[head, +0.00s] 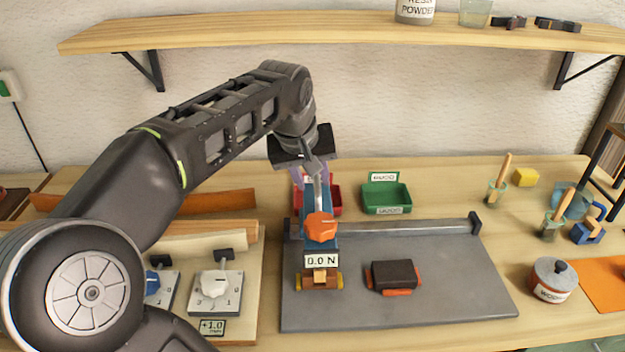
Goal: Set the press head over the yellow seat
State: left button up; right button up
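The press head (322,246) is a blue body with an orange knob (320,227) and a readout of "0.0 N". It stands on the grey plate, left of the plate's middle. Yellow (340,281), apparently the yellow seat, shows on both sides of its brown foot; the foot hides the rest. Whether they touch, I cannot tell. My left gripper (314,172) is at the back end of the press head, by its grey lever. Its fingers are largely hidden, so its grip is unclear. My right gripper is not in view.
A dark block (394,274) on an orange-red base sits on the grey plate (450,285) at right. Red (334,199) and green (386,198) trays stand behind. A dial panel (215,290) is at left, a round pot (553,280) at right. A shelf (230,32) hangs above.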

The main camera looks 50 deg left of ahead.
pick_arm(q)
jog(key=v, duration=0.6)
jog(key=shift+r, duration=0.2)
jog(key=shift+s+d, duration=0.1)
